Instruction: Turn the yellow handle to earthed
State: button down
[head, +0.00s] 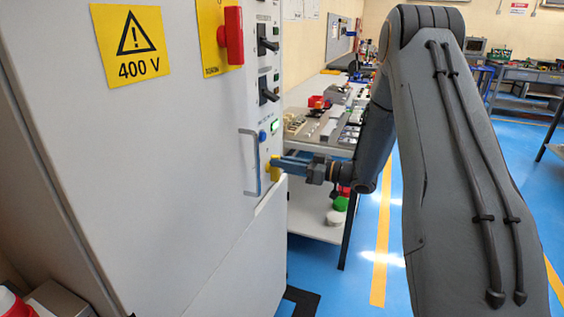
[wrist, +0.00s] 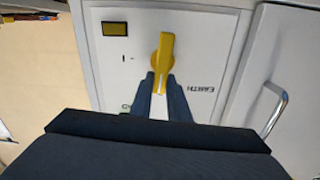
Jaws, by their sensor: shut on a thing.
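The yellow handle (wrist: 165,48) sits on a pale panel on the cabinet front. In the wrist view it stands nearly upright, its lower end between my fingers, with a white line near that end. My gripper (wrist: 163,92) is shut on the handle. The "EARTH" label (wrist: 201,90) reads upside down, right of the handle's lower end. An "I" mark (wrist: 123,58) is at its left, and another mark lower left is partly hidden by my gripper. In the head view, my gripper (head: 284,162) reaches the yellow handle (head: 274,170) from the right.
A metal door handle (head: 253,163) stands out just left of the yellow handle. Above are black switches (head: 268,94) and a red handle (head: 233,36) on a yellow plate. A bench (head: 320,130) with parts stands behind my arm. Blue floor is open at the right.

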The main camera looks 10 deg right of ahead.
jog(key=shift+w+d+f+m+p, duration=0.35)
jog(key=shift+m+p, duration=0.5)
jog(key=shift+m, duration=2)
jog(key=shift+w+d+f+m+p, duration=0.25)
jog(key=shift+f+m+p, duration=0.45)
jog(key=shift+m, duration=2.1)
jog(key=shift+w+d+f+m+p, duration=0.25)
jog(key=shift+m+p, duration=0.75)
jog(key=shift+m, duration=1.85)
jog(key=shift+w+a+f, duration=0.1)
jog(key=shift+w, duration=0.05)
jog(key=c, duration=1.7)
grip_release()
jog(key=shift+b+v, duration=0.9)
jog(key=shift+v, duration=3.05)
